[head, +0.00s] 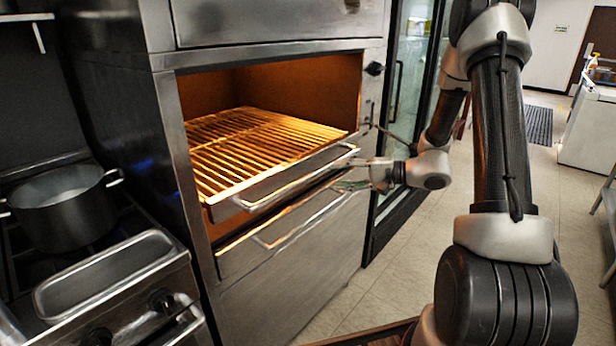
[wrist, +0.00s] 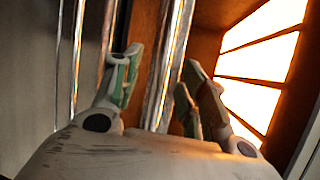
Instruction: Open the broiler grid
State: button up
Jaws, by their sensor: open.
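The broiler grid (head: 245,150) is a slatted metal rack lit orange inside the broiler opening in the head view. Its front edge sits at about the mouth of the opening, and a bar handle (head: 300,175) runs along its front. My gripper (head: 347,176) is at the right end of this handle. In the wrist view my gripper (wrist: 158,88) is open, with a shiny metal bar (wrist: 168,60) showing between its fingers. I cannot tell whether the fingers touch it.
Below the grid is a lower front panel (head: 290,270) with its own bar handle (head: 285,238). A stove with a pot (head: 65,215) and a metal pan (head: 105,275) stands at the left. A glass-door cabinet (head: 408,75) is at the right. The floor (head: 375,290) in front is partly clear.

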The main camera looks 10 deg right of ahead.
aim_at(320, 174)
jog(key=shift+n, duration=0.5)
jog(key=x, duration=0.7)
jog(key=shift+w+a+r, duration=0.25)
jog(key=shift+w+a, duration=0.05)
jog(key=shift+a, duration=0.05)
jog(key=shift+c, duration=0.3)
grip_shut()
